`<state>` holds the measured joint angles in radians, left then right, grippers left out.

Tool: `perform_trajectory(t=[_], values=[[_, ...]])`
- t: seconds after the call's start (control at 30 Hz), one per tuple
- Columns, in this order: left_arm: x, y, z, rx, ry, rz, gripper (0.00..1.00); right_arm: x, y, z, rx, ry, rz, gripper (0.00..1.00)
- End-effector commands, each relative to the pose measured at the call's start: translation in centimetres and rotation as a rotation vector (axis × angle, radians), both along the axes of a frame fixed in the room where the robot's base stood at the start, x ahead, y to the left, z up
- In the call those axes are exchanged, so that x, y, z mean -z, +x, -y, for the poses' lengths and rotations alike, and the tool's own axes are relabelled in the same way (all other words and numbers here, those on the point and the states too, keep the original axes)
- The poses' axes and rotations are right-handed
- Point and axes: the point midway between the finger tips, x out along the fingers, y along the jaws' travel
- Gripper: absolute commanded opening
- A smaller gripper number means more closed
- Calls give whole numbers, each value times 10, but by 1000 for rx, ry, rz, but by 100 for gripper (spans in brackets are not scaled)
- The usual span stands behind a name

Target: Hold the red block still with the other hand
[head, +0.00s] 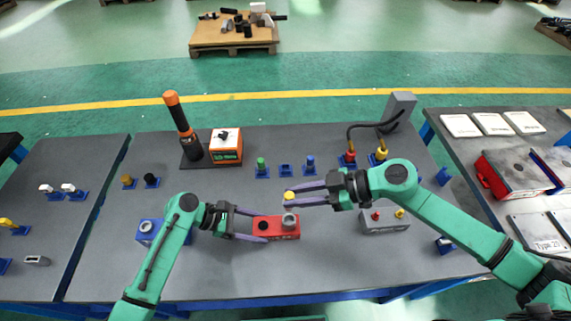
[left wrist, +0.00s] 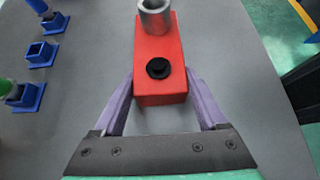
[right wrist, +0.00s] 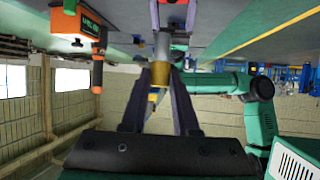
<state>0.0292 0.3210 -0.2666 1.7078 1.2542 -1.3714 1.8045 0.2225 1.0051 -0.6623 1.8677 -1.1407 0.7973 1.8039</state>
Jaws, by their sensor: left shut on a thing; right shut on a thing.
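The red block (head: 265,226) lies on the grey table. It carries a black round knob (left wrist: 158,68) and an upright grey metal tube (head: 289,219). My left gripper (head: 260,225) is shut on the left end of the block, one finger along each long side; both fingers also show in the left wrist view. My right gripper (head: 290,194) is above the tube, shut on a yellow-topped piece (head: 289,196). In the right wrist view this piece shows a brass-coloured body (right wrist: 160,74) in line with the tube (right wrist: 162,45). I cannot tell whether they touch.
A grey block with red and yellow plugs (head: 384,226) is to the right. A blue block (head: 147,231) is to the left. Behind stand small blue holders (head: 286,171) and an orange device (head: 226,148). The table front is clear.

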Motion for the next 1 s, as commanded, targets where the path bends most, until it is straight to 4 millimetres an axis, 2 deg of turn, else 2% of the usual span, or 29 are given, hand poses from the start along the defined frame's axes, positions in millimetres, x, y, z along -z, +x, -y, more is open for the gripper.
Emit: perform_trajectory(t=[0.37,0.8,1.0], values=[[0,1,0,0,0,1,0,2,1,0,-5,0,0,0],[-1,1,0,0,0,1,0,43,3,1,-144,-3,1,0],[-1,1,0,-1,0,2,0,48,3,1,-165,-2,2,0]])
